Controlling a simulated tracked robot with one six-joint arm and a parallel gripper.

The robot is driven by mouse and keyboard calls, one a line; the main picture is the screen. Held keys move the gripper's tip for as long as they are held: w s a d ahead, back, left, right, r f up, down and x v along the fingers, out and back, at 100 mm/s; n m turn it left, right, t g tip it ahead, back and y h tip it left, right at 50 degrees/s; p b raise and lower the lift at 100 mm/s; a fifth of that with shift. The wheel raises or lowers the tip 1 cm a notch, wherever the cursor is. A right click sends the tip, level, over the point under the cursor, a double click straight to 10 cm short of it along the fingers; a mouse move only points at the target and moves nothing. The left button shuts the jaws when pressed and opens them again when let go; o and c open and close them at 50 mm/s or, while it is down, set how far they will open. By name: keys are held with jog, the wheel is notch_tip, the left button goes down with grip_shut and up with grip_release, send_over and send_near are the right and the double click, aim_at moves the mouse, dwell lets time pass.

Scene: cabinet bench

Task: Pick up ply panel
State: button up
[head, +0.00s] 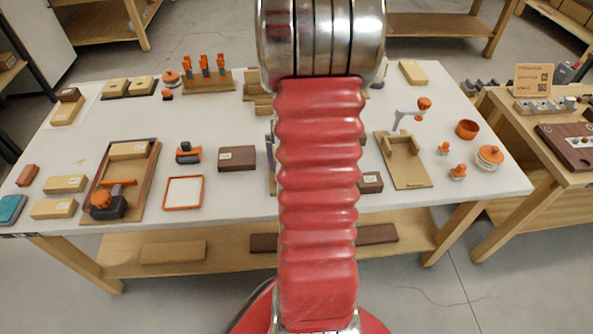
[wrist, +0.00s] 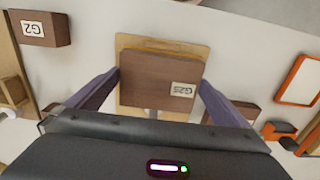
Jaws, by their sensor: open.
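A dark brown rectangular panel (wrist: 150,76) with a white label lies over a pale wooden board (wrist: 126,54) in the wrist view. I take the brown one to be the ply panel, but cannot be sure which of the two it is. My gripper (wrist: 160,84) is open, with one purple finger on each side of the brown panel. The fingertips are close to its side edges; I cannot tell whether they touch. In the head view my red arm hides most of this spot.
Beside it in the wrist view is a labelled brown block (wrist: 38,27). In the head view another brown block (head: 237,158) and an orange-rimmed tray (head: 183,192) lie left. A wooden fixture (head: 404,160) stands right.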

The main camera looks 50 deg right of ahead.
notch_tip(320, 180, down, 2)
jog(key=shift+f, duration=0.1)
dwell(0.5)
jog(key=c, duration=0.8)
jog(key=shift+c, duration=0.2)
notch_tip(320, 180, up, 18)
dwell(0.3)
dwell(0.5)
